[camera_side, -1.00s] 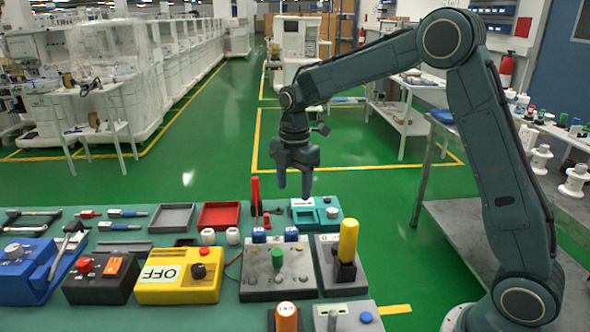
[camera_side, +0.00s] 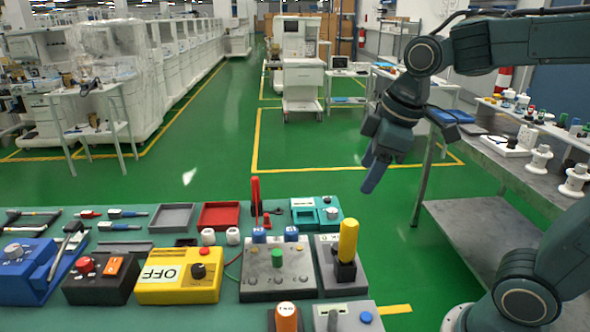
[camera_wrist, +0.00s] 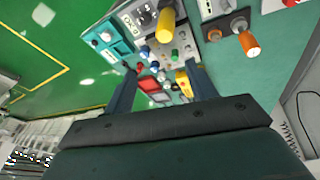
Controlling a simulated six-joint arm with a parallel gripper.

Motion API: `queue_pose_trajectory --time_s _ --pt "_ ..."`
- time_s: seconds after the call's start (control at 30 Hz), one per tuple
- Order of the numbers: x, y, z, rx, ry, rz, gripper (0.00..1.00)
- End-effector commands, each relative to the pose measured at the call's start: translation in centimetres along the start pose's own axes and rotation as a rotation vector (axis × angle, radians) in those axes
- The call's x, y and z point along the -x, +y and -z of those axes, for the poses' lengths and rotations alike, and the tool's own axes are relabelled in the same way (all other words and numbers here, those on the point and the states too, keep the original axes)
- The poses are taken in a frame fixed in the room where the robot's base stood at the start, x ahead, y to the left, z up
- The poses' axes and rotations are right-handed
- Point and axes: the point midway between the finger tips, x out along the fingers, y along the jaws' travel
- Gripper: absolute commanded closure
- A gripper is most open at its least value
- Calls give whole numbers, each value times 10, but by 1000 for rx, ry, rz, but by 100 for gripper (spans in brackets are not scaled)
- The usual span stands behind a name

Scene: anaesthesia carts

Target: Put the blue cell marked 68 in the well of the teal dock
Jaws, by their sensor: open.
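Two blue cells with pale labels stand side by side at the back of the grey panel: the left one (camera_side: 259,236) and the right one (camera_side: 291,234). Their marks are too small to read, so I cannot tell which is 68. The teal dock (camera_side: 330,224) is just behind and right of them, with a white label and a pale round knob; its well is not clear from here. It also shows at upper left in the wrist view (camera_wrist: 117,46). My gripper (camera_side: 372,178) is open and empty, tilted, up and to the right of the dock, off the bench.
A tall yellow handle (camera_side: 348,240) rises right of the blue cells. A thin red upright (camera_side: 256,195) stands behind them. A yellow OFF box (camera_side: 180,277), a red tray (camera_side: 219,216) and a grey tray (camera_side: 172,217) lie left. An orange cylinder (camera_side: 286,317) is in front.

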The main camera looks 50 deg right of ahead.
Motion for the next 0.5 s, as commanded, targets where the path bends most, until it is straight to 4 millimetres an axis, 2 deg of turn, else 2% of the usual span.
queue_pose_trajectory --time_s 0.1,0.3,0.5 --pt "10 -15 -21 -127 40 -19 44" --pt "17 -37 -54 -338 100 -34 44" --pt "17 -52 -76 -486 144 -37 44"
